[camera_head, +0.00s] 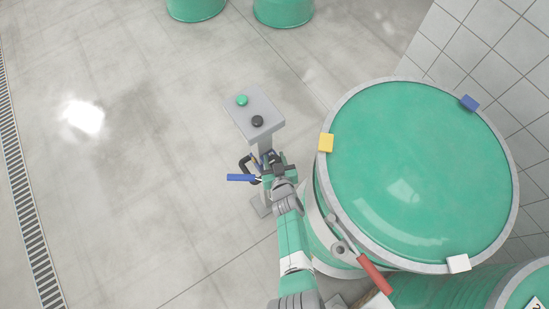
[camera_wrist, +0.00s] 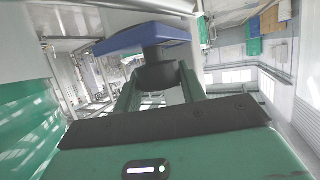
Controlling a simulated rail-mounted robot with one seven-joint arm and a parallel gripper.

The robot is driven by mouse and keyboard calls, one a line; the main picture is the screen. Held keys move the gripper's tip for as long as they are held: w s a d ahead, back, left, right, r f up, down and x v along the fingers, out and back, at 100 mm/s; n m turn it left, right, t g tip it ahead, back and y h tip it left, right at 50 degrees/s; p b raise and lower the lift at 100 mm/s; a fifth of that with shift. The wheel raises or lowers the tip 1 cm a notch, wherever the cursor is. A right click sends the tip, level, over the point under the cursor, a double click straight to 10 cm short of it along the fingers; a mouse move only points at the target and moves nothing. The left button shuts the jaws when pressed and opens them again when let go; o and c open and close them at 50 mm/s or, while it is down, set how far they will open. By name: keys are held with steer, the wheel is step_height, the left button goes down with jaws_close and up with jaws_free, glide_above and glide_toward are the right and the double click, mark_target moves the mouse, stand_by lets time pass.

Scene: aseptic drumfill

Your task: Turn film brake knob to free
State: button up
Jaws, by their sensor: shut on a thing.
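The film brake knob appears to be the blue bar-shaped handle (camera_head: 240,177) just left of my gripper, below the grey control box. In the wrist view the blue bar (camera_wrist: 143,39) sits on a dark round hub (camera_wrist: 160,75). My gripper (camera_wrist: 158,85) is shut on this knob, with a green finger on each side of the dark hub. In the head view my gripper (camera_head: 264,178) is small and partly hidden by its own wrist, so the grip itself is unclear there. Any markings for the knob's positions cannot be seen.
A grey control box (camera_head: 254,114) with a green and a black button stands just beyond my gripper. A large green drum (camera_head: 417,170) with a red-handled clamp (camera_head: 374,273) is close on the right. Open floor (camera_head: 130,190) lies to the left.

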steer(key=o, duration=0.7)
steer(key=p+v, duration=0.6)
steer(key=v, duration=0.1)
steer(key=shift+s+d+r+p, duration=0.1)
steer(key=shift+s+r+p, duration=0.05)
steer(key=shift+s+p, duration=0.25)
